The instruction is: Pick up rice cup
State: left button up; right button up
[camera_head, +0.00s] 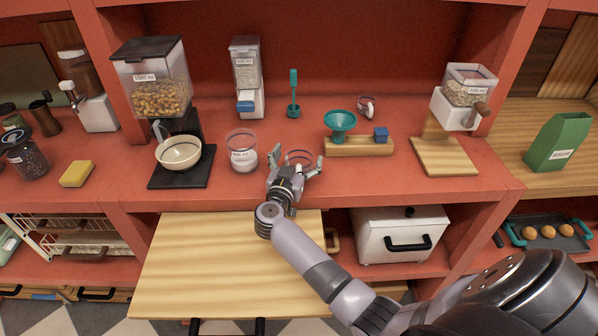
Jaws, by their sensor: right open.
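My right gripper (295,168) is open over the front of the red counter, its fingers spread and pointing to the back. The label is too small to read, so I cannot tell which cup is the rice cup. My left gripper is not in view.
A cream bowl (179,152) sits under a large grain dispenser (155,80) at left. A slim dispenser (246,75) stands behind the cups. A teal funnel (340,122) on a wooden stand (360,148) is to the right. A pulled-out wooden board (190,265) lies below the counter.

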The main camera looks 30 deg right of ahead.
jog(key=shift+w+d+r, duration=0.1)
jog(key=shift+w+d, duration=0.05)
jog(key=shift+d, duration=0.05)
jog(key=shift+c, duration=0.3)
jog(key=c, duration=1.2)
